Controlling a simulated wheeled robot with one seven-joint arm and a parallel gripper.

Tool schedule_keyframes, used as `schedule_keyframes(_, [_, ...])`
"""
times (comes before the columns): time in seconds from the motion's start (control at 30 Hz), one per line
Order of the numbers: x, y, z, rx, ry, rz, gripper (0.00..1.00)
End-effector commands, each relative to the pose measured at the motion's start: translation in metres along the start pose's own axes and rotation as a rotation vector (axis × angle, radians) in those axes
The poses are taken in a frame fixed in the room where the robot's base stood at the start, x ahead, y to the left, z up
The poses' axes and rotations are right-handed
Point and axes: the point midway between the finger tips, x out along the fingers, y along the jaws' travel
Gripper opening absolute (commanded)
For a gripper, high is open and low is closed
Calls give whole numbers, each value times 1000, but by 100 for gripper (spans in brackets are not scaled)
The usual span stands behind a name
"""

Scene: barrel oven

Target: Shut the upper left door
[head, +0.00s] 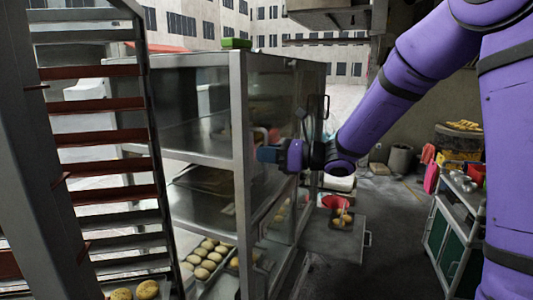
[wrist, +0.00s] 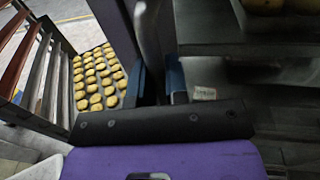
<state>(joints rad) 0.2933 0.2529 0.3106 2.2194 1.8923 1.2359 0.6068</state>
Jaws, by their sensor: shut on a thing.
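The glass and steel cabinet (head: 238,120) stands in the middle of the head view. Its right-facing glass side (head: 275,88) holds the upper left door, just right of the near steel post. My gripper (head: 266,154) is at that door's height, beside the post. In the wrist view my gripper (wrist: 155,88) has its two blue fingers on either side of a grey curved bar, which looks like the door handle (wrist: 153,35). The gripper is shut on it. The exact contact is dark and partly hidden. I cannot tell how far the door stands from its frame.
A tall rack (head: 105,135) with red and grey rails stands at the left. Trays of round buns (head: 208,257) sit low in the cabinet. A low tray (head: 338,238) with food juts out at the right. A green-doored cart (head: 440,240) stands further right, with dark floor between.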

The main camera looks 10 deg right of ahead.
Motion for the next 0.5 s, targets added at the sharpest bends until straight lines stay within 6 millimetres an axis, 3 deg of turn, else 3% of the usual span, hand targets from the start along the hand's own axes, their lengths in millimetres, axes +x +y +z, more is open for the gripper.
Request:
schedule_keyframes(0.03, [2,5,-2,4,3,13,19])
schedule_keyframes(0.1, [2,5,-2,4,3,13,35])
schedule_keyframes(0.13, [2,5,-2,4,3,12,38])
schedule_keyframes(0.5, [-5,2,-1,1,2,6,38])
